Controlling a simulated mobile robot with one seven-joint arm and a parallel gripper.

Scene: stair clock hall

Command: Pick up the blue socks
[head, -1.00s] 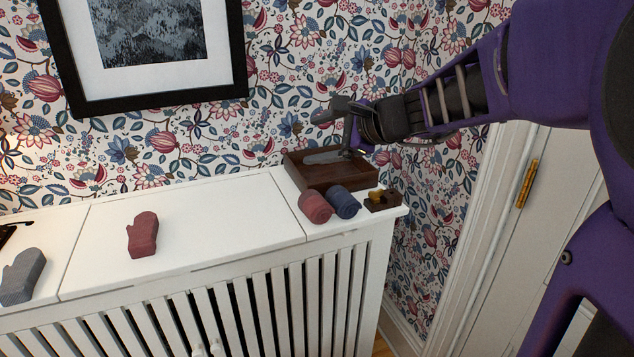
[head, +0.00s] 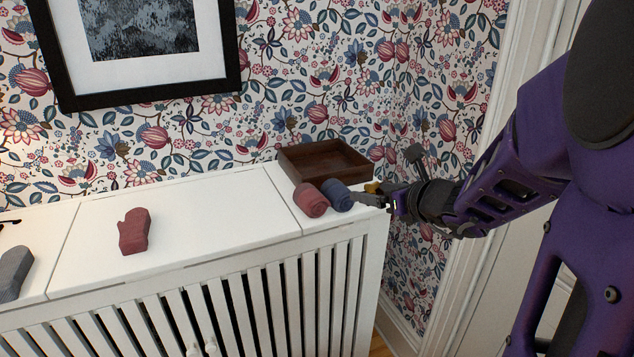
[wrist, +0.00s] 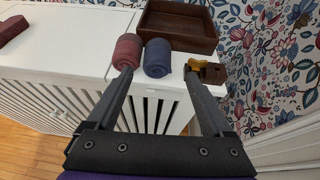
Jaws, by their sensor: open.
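The blue socks (head: 337,195) are a rolled bundle on the right end of the white radiator cover, close beside a rolled red pair (head: 311,200). In the wrist view the blue socks (wrist: 157,58) lie ahead, between the lines of my two fingers, with the red roll (wrist: 127,51) near the left fingertip. My gripper (head: 372,198) is at the right end of the cover, just right of the blue socks. In the wrist view my gripper (wrist: 158,75) has its fingers wide apart and nothing held between them.
A dark wooden tray (head: 325,162) stands behind the socks against the wall. A small wooden block with a yellow piece (wrist: 207,70) is by the right fingertip. A red mitten (head: 134,231) and a grey mitten (head: 14,272) lie left on the white cover (head: 190,235).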

